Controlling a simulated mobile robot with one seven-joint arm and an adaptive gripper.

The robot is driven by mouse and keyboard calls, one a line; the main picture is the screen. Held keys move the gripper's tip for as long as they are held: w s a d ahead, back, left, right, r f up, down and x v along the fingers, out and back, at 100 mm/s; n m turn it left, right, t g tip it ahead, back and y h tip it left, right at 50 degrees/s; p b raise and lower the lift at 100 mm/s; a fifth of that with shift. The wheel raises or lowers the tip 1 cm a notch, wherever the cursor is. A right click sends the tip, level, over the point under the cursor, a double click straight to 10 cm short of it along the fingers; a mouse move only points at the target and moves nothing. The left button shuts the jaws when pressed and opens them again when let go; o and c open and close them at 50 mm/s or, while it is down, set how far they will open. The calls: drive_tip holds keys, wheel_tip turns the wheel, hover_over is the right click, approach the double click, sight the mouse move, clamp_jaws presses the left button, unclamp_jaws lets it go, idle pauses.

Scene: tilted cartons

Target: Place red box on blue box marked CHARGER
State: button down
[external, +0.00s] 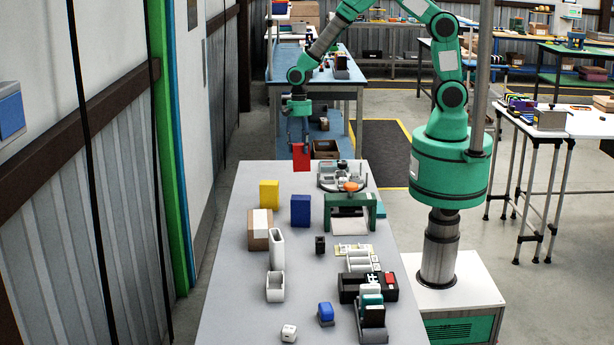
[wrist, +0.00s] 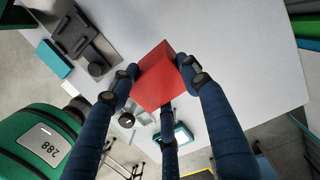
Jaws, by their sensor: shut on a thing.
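My gripper (external: 299,138) is shut on the red box (external: 301,157), which hangs tilted above the far end of the grey table. In the wrist view the red box (wrist: 163,78) sits between my dark fingers (wrist: 160,90). A blue box (external: 300,210) stands upright on the table, nearer the camera than the red box. No CHARGER lettering can be read on it. The blue box cannot be made out in the wrist view.
A yellow box (external: 269,194) stands left of the blue box, with a brown carton (external: 260,236) in front. A green frame (external: 349,200) and a grey device (external: 342,178) stand to the right. White trays (external: 275,288) and small items occupy the near table (external: 225,300), whose left strip is clear.

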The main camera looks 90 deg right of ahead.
drive_tip(key=s+a+r, duration=0.2)
drive_tip(key=s+a, duration=0.2)
drive_tip(key=a, duration=0.3)
drive_tip(key=s+a+r+p, duration=0.1)
drive_tip(key=s+a+r, duration=0.1)
drive_tip(key=s+a, duration=0.3)
drive_tip(key=s+a+r+p, duration=0.1)
drive_tip(key=s+a, duration=0.4)
drive_tip(key=a, duration=0.6)
drive_tip(key=shift+s+a+r, duration=0.15)
drive_tip(key=shift+r, duration=0.5)
drive_tip(key=shift+h+p, duration=0.7)
drive_tip(key=shift+p, duration=0.2)
drive_tip(key=w+a, duration=0.3)
drive_tip(key=w, duration=0.4)
drive_tip(key=w+a+f, duration=0.1)
drive_tip(key=w+a, duration=0.2)
drive_tip(key=w, duration=0.4)
drive_tip(key=shift+f, duration=0.2)
drive_tip(key=shift+w+a, duration=0.15)
drive_tip(key=shift+w+a+f+b, duration=0.1)
drive_tip(key=shift+w+f+b, duration=0.1)
drive_tip(key=shift+f, duration=0.7)
drive_tip(key=shift+w+f+b, duration=0.1)
drive_tip(key=shift+f+b, duration=0.05)
drive_tip(key=shift+f, duration=0.75)
drive_tip(key=shift+f, duration=0.1)
